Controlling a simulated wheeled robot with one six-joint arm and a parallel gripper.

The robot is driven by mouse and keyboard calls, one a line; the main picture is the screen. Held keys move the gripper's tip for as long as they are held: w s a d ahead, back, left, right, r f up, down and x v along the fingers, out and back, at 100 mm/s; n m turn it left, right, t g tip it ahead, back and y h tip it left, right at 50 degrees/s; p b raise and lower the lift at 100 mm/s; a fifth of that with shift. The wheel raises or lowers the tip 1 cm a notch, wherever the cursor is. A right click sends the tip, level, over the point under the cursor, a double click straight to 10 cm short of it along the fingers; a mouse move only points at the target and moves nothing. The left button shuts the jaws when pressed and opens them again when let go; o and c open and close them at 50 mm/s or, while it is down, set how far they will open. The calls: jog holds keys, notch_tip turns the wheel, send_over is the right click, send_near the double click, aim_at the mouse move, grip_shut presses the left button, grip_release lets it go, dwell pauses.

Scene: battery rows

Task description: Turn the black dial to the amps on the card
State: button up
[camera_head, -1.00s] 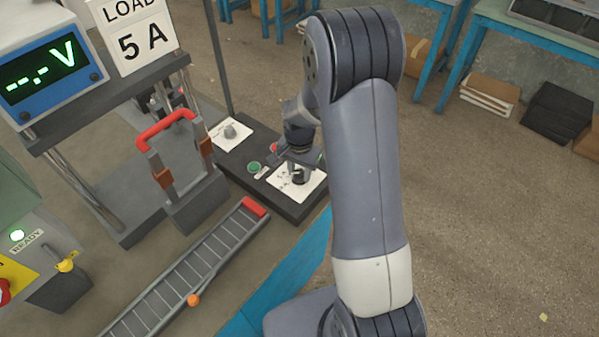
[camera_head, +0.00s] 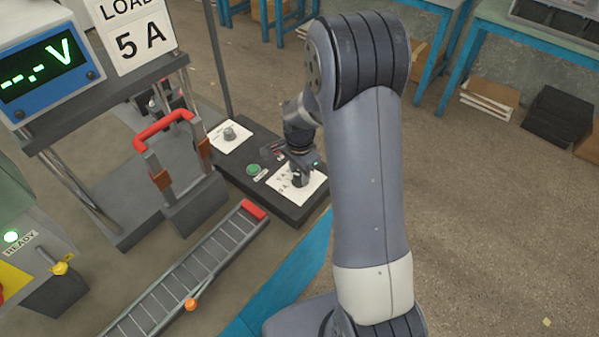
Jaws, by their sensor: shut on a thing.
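The card (camera_head: 131,33) at the upper left reads "LOAD 5 A". The black dial (camera_head: 299,181) stands on a white scale plate (camera_head: 312,187) at the right end of a dark control box (camera_head: 240,178). My gripper (camera_head: 300,172) reaches down over the dial and is shut on it. The gripper hides much of the dial, and the scale marks are too small to read. I cannot tell where the dial points.
A grey knob (camera_head: 230,133) on another white plate and a green button (camera_head: 254,169) share the box. A blue meter (camera_head: 45,70) shows "--.- V". A ladder-like rack (camera_head: 190,275) lies in front.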

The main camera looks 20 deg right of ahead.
aim_at(299, 175)
jog(key=o, duration=1)
notch_tip(299, 175, up, 11)
jog(key=shift+f, duration=0.2)
notch_tip(299, 175, down, 11)
jog(key=shift+r, duration=0.2)
dwell(0.4)
dwell(0.4)
